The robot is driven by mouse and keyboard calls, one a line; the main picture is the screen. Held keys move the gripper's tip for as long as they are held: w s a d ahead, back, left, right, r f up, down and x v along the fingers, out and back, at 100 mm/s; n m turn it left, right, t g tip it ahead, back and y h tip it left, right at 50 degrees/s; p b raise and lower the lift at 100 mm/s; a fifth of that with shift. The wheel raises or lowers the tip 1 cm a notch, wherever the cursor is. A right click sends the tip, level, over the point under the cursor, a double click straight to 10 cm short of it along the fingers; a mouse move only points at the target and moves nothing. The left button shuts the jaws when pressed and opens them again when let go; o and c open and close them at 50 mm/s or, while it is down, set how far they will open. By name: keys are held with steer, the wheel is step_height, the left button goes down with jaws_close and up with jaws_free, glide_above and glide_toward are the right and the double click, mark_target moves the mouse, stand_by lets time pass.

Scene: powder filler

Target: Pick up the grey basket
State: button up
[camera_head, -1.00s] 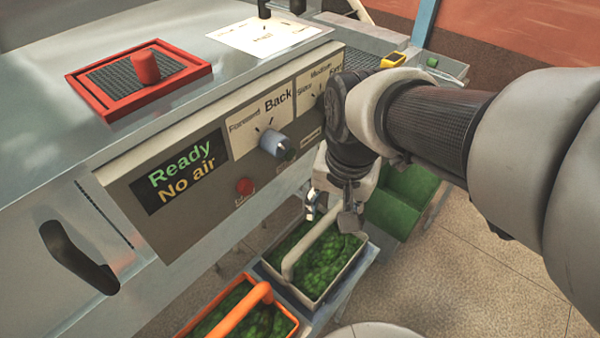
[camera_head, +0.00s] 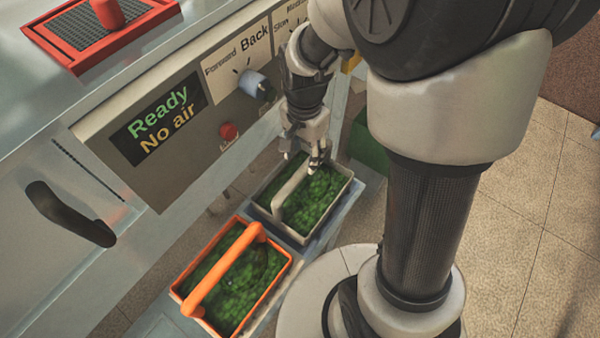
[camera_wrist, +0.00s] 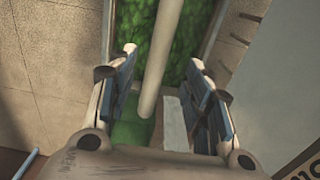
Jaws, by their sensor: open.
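The grey basket (camera_head: 337,199) stands on a low ledge below the machine's panel, filled with green material. Its pale handle (camera_head: 290,187) arches over it. My gripper (camera_head: 305,158) is above the far end of the basket, near the handle. In the wrist view my gripper (camera_wrist: 163,95) is open, and the handle (camera_wrist: 162,50) runs between its two blue-padded fingers without visible contact. The basket's green contents (camera_wrist: 187,30) show beyond the fingertips.
An orange basket (camera_head: 277,285), also filled with green material, stands beside the grey one, nearer the camera. The machine's front panel (camera_head: 215,160), with a knob (camera_head: 252,84) and red button (camera_head: 229,131), is close on the left of my gripper. Tiled floor (camera_head: 500,230) lies at right.

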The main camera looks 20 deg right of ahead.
mark_target(304, 167)
steer(key=shift+s+f+b, duration=0.15)
steer(key=shift+f+b, duration=1.25)
steer(key=shift+f, duration=2.15)
steer(key=shift+r, duration=0.1)
steer(key=shift+c, duration=0.2)
jaws_close()
